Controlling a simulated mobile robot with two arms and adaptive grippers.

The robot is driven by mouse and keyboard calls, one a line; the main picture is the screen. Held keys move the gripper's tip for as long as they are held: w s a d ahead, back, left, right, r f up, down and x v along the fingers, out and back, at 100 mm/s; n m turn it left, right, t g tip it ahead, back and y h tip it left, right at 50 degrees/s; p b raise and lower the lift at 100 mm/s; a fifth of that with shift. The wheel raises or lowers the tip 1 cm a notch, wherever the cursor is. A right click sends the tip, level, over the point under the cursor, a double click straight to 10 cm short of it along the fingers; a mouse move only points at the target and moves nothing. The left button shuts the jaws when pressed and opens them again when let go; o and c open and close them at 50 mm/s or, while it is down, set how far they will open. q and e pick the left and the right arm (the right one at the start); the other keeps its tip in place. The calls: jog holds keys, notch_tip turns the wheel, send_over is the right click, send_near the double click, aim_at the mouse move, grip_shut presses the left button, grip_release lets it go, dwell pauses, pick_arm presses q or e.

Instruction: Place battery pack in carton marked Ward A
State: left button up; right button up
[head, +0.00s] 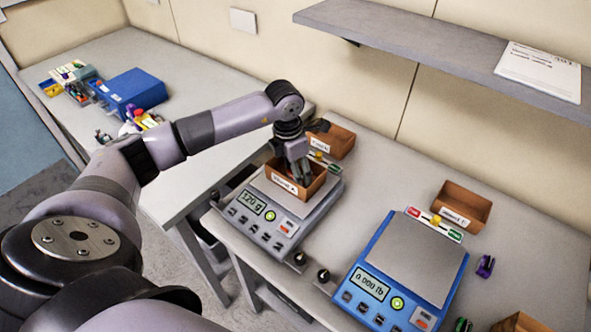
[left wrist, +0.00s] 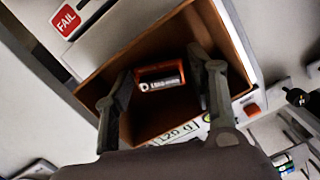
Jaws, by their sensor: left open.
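The brown carton (head: 283,187), whose front label appears to read Ward A, stands on the grey scale (head: 268,213). Its inside wall also shows in the left wrist view (left wrist: 228,40). The battery pack (left wrist: 160,77), an orange and dark block with a printed label, is inside the carton in the left wrist view. The carton and gripper hide it in the head view. My left gripper (head: 298,172) points down into the carton. In the left wrist view its open fingers (left wrist: 163,82) stand on either side of the pack, with gaps visible. My right gripper is not in view.
The grey scale's display reads 120 g. A blue scale (head: 413,260) stands to the right, its plate empty. Other cartons stand behind (head: 338,140) and at right (head: 463,205). A shelf (head: 440,50) overhangs the back. A blue box (head: 130,90) sits on the left table.

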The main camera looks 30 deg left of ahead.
aim_at(291, 176)
pick_arm(q)
notch_tip(291, 176, up, 12)
jog(key=s+b, duration=0.1)
jog(key=b, duration=0.1)
jog(key=shift+a, duration=0.35)
jog(key=shift+s+f, duration=0.1)
jog(key=shift+s, duration=0.05)
